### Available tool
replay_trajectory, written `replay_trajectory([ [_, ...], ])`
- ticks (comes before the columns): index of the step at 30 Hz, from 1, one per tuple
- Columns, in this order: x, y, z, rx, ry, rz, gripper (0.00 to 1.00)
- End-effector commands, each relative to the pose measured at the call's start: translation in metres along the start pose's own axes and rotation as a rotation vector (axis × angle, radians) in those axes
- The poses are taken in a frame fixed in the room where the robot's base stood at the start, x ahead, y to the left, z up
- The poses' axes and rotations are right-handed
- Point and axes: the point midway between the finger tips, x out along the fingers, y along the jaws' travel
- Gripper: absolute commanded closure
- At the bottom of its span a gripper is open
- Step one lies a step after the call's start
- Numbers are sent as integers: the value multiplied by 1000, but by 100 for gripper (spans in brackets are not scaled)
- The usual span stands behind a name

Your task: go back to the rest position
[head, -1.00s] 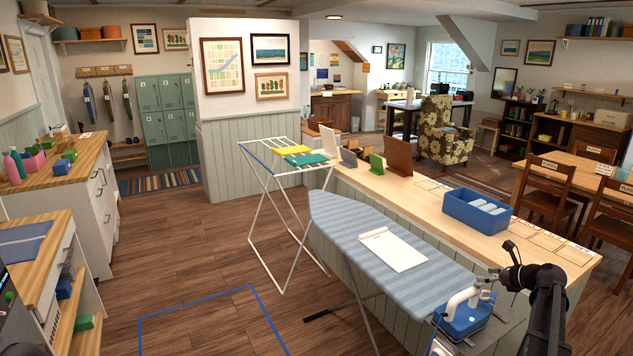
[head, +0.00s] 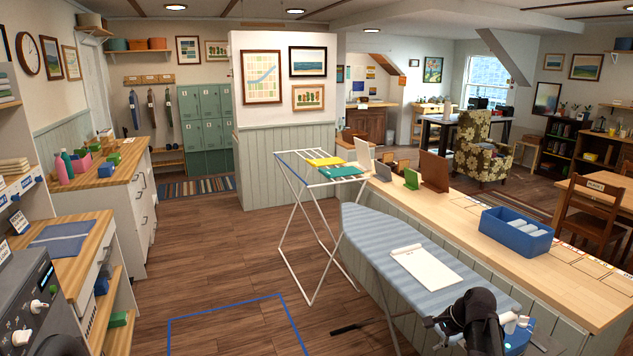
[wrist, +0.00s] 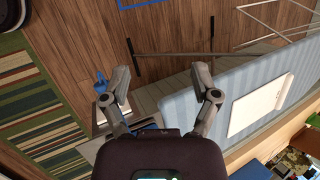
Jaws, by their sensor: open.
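My gripper (wrist: 162,86) is open and empty in the wrist view, its two fingers apart with the wooden floor beyond them. In the head view my dark arm (head: 476,318) is at the lower right, in front of the near end of the ironing board. The board (head: 372,228) has a striped blue cover and bears a white notepad (head: 424,268). The board also shows at the right of the wrist view (wrist: 211,107). A blue iron (head: 520,336) is partly hidden behind my arm.
A white drying rack (head: 308,235) with yellow and green cloths stands beyond the board. A long wooden counter (head: 465,212) holds a blue bin (head: 515,236). Blue tape (head: 225,311) marks open floor at left. A striped rug (wrist: 50,100) lies left in the wrist view.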

Motion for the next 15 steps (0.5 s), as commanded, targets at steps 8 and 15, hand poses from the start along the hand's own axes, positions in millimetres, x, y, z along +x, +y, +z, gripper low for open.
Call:
replay_trajectory([
  [8, 25, 30, 76, -446, 21, 192, 22],
  [15, 36, 58, 128, -828, 12, 359, 22],
])
